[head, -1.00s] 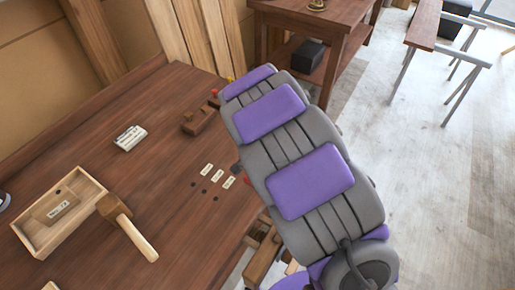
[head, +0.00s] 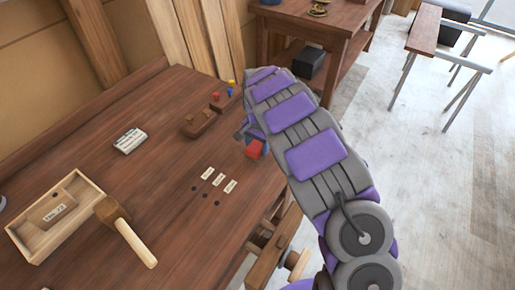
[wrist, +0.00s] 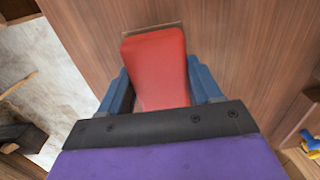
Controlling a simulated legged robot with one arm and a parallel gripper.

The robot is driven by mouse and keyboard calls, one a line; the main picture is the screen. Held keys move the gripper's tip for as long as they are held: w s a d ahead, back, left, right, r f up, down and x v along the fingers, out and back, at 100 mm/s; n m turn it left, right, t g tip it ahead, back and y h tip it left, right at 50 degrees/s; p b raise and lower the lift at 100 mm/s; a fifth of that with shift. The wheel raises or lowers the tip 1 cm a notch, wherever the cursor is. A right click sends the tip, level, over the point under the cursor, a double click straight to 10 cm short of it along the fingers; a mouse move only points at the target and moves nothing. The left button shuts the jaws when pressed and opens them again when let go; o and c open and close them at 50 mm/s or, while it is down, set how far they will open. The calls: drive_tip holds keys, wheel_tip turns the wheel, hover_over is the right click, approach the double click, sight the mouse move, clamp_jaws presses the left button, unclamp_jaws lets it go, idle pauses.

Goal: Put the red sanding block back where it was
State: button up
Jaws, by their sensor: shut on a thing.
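The red sanding block (head: 254,149) is at the right edge of the workbench, at the end of my arm. In the wrist view the red block (wrist: 157,65) sits between the two blue fingers of my gripper (wrist: 160,88), which is shut on it. The gripper (head: 251,138) is partly hidden by my arm in the head view. A thin pale outline shows on the wood around the block's far end in the wrist view. I cannot tell whether the block touches the bench.
The workbench (head: 150,175) holds an open wooden tray (head: 22,243), a mallet (head: 128,232), a white labelled pack (head: 130,141) and a wooden plane (head: 199,124). Small coloured pegs (head: 231,88) stand behind.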

sight(258, 147)
drive_tip(key=shift+w+d, duration=0.15)
drive_tip(key=shift+w, duration=0.55)
drive_tip(key=shift+w+d, duration=0.15)
drive_tip(key=shift+d, duration=0.05)
drive_tip(key=shift+w+f, duration=0.1)
drive_tip(key=shift+f, duration=0.05)
wheel_tip(258, 147, down, 3)
drive_tip(key=shift+a+f+b, duration=0.1)
drive_tip(key=shift+f+b, duration=0.1)
drive_tip(key=shift+b, duration=0.5)
drive_tip(key=shift+a+r, duration=0.1)
drive_tip(key=o, duration=1)
